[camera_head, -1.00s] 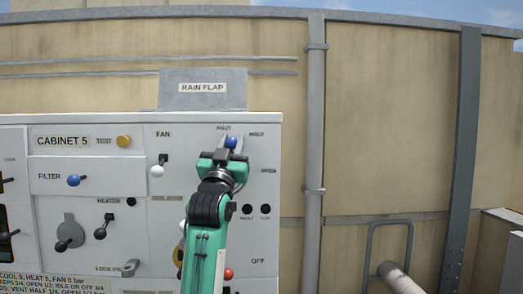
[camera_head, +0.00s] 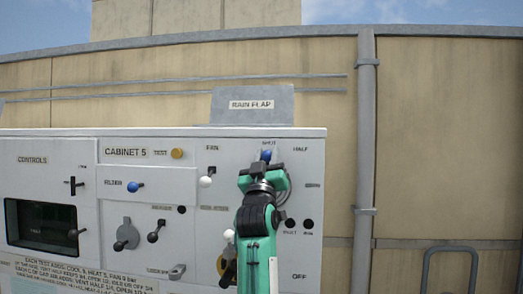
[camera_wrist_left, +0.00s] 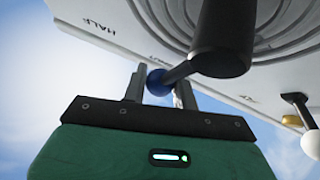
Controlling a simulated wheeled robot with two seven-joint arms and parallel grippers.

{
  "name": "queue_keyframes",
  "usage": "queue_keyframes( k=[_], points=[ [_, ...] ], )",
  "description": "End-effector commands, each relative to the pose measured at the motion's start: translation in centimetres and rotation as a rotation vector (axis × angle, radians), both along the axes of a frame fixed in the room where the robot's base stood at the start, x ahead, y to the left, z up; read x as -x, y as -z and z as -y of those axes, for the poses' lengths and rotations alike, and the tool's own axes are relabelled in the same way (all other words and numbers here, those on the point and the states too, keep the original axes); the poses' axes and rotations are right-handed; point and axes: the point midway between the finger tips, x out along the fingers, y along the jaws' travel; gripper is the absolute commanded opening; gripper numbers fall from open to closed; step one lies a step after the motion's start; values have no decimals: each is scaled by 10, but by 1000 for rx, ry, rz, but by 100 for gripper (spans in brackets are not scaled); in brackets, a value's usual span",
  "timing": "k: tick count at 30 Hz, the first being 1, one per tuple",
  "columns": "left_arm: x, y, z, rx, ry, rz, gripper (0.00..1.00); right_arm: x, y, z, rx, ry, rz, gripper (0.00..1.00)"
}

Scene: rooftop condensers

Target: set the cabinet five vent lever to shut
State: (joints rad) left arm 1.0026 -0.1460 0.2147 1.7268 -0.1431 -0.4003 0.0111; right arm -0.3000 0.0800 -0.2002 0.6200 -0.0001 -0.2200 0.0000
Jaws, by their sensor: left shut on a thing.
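The cabinet five panel (camera_head: 200,150) faces me. Its vent lever shows a blue ball knob (camera_head: 266,155) just below the SHUT label (camera_head: 268,143). In the left wrist view the blue knob (camera_wrist_left: 157,82) sits between the two fingers at the end of a dark lever arm (camera_wrist_left: 181,71) that runs to a black hub (camera_wrist_left: 225,40). My left gripper (camera_head: 266,161) is shut on the knob; it also shows in the left wrist view (camera_wrist_left: 160,85). My green and black left arm hides much of the vent dial. My right gripper is not in view.
The HALF label (camera_head: 300,149) and OFF label (camera_head: 299,276) are right of my arm. A white fan knob (camera_head: 206,182), a blue filter knob (camera_head: 133,187) and black levers (camera_head: 155,236) stick out to the left. A grey pipe (camera_head: 365,150) stands right of the cabinet.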

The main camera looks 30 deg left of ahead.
Motion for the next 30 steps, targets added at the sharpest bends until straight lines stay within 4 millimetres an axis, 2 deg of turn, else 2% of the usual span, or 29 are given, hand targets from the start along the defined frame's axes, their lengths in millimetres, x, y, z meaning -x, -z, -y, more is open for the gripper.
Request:
queue_keyframes(
  k=[1, 2, 5, 13, 17, 20, 30],
  points=[
    [3, -4, -1, -2, -3, 8, 0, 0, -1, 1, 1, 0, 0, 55],
    [2, -4, -1, -2, -3, 8, 30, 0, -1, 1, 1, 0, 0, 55],
    [2, -4, -1, -2, -3, 7, 49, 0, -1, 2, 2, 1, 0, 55],
    [1, -1, 0, -2, -2, 2, 49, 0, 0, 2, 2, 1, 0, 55],
    [6, 7, 2, -2, -2, 1, 49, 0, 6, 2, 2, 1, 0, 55],
    [18, 19, 5, -2, -2, 3, 49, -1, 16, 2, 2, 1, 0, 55],
    [75, 69, 22, -2, -1, 5, 49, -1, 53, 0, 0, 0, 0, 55]
  ],
)
